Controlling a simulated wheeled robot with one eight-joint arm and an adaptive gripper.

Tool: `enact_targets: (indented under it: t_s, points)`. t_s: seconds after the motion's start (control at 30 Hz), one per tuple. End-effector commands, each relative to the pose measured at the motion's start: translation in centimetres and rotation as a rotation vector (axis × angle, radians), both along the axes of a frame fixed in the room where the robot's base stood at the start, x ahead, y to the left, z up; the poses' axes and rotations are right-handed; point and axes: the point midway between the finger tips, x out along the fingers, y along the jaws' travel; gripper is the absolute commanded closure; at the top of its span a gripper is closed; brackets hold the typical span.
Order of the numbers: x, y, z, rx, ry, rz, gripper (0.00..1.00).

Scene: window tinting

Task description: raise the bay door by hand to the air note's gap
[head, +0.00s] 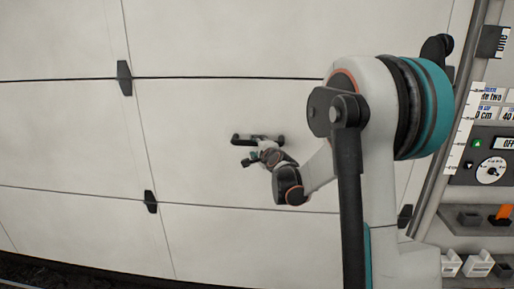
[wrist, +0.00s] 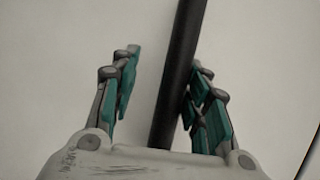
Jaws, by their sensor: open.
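The bay door (head: 60,130) is a wall of pale panels with dark seams and black hinges. A black bar handle (head: 236,139) lies across a middle panel in the head view. My gripper (head: 262,148) is at the handle, small and partly hidden by its own wrist. In the wrist view my gripper (wrist: 167,58) is open. The black handle bar (wrist: 180,70) runs between its fingers, closer to the right finger; I cannot tell whether they touch. Note cards (head: 490,96) at the right edge are cut off; "de two", "0 cm" and "40" show.
A white measuring scale (head: 464,130) stands beside the door's right edge. A control panel (head: 484,158) with a dial, arrow buttons and an "OFF" display is right of it. Below is a shelf with an orange item (head: 501,214) and white holders (head: 479,262). A dark strip (head: 50,272) runs under the door.

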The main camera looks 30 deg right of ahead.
Motion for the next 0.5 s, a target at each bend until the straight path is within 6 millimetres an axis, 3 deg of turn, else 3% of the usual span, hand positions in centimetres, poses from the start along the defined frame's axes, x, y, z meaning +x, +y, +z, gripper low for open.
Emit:
enact_targets:
  t_s: [0.5]
  points:
    - [-8.7,1.7,1.6,0.001,0.0,0.0,0.59]
